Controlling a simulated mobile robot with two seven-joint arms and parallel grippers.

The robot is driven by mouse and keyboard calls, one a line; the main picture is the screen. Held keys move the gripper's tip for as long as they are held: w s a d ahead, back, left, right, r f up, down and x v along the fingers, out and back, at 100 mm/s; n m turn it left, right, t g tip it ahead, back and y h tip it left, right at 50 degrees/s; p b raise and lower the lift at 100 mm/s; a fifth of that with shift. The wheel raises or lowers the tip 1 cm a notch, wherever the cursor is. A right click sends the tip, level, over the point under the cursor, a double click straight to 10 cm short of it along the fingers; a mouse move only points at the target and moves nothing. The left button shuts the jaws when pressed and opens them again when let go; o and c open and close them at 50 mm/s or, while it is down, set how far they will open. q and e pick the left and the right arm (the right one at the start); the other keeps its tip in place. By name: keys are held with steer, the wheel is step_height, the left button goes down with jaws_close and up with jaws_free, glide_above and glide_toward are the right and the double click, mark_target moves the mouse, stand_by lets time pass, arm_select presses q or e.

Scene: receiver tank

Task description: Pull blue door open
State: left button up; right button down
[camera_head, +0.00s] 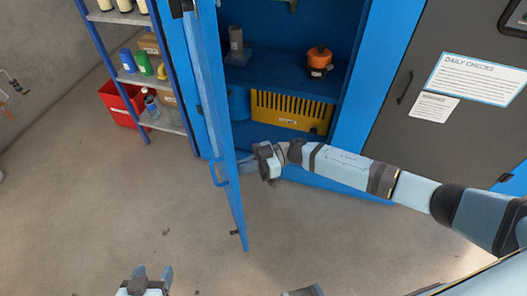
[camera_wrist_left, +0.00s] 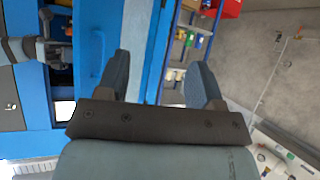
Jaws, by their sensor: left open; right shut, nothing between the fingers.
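The blue door (camera_head: 225,165) of the blue cabinet stands swung open, seen nearly edge-on in the head view. Its blue handle (camera_head: 217,175) is on the left face. My right gripper (camera_head: 264,163) is shut and empty, just right of the door, on its inner side, in front of the cabinet opening; I cannot tell whether it touches the door. My left gripper (camera_head: 153,274) is open and empty at the bottom of the head view, apart from the door. The left wrist view shows its spread fingers (camera_wrist_left: 162,82), with the handle (camera_wrist_left: 97,58) beyond to the left.
The blue cabinet (camera_head: 374,90) holds a yellow slotted box (camera_head: 290,112) and an orange-topped item (camera_head: 319,60). A shelf rack (camera_head: 110,75) with a red bin (camera_head: 122,110) stands left of the door. A dark panel (camera_head: 430,60) is at right. The floor (camera_head: 90,210) in front is clear.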

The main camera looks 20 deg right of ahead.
arm_select(q)
steer(key=shift+f+b, duration=0.15)
steer(key=shift+b, duration=0.6)
arm_select(e)
steer(key=w+a+m+t, duration=0.1)
steer(key=a+m+t, duration=0.1)
steer(key=a, duration=0.9)
steer(key=w+a+m+t+h, duration=0.1)
steer(key=a+t, duration=0.3)
steer(key=a, duration=0.7)
steer(key=w+a+m+t+h, duration=0.1)
steer(key=w+a+m+t, duration=0.2)
steer(key=a, duration=0.8)
steer(key=shift+d, duration=0.15)
